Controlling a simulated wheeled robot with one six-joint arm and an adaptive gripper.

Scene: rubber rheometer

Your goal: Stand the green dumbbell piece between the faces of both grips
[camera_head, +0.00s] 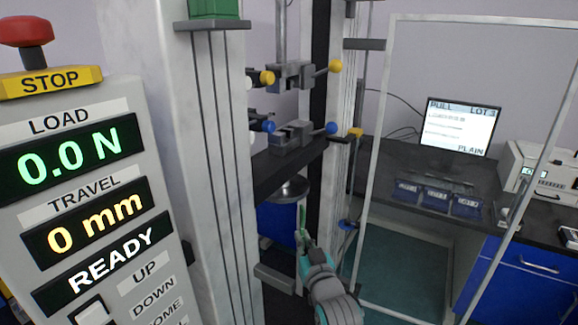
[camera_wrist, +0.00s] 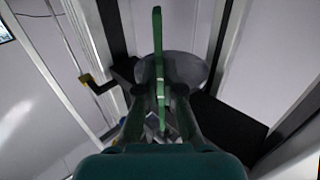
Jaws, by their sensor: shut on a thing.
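The green dumbbell piece (camera_wrist: 157,50) is a thin strip held between the fingers of my gripper (camera_wrist: 160,92) in the wrist view. In the head view the piece (camera_head: 302,216) stands roughly upright above my gripper (camera_head: 304,238), which is shut on it. The upper grip (camera_head: 291,76) has yellow knobs, and the lower grip (camera_head: 291,136) has blue knobs. Both grips are on the tester frame, above my gripper in the head view. The piece is apart from both grips. Whether their faces are open is too small to tell.
A round metal dish (camera_head: 292,188) is just behind the piece. A clear door with a pale frame (camera_head: 378,130) stands open on the right. The control panel (camera_head: 85,190) and a pale column (camera_head: 215,170) are on the left. A bench (camera_head: 400,170) holds blue bins and a monitor (camera_head: 458,130).

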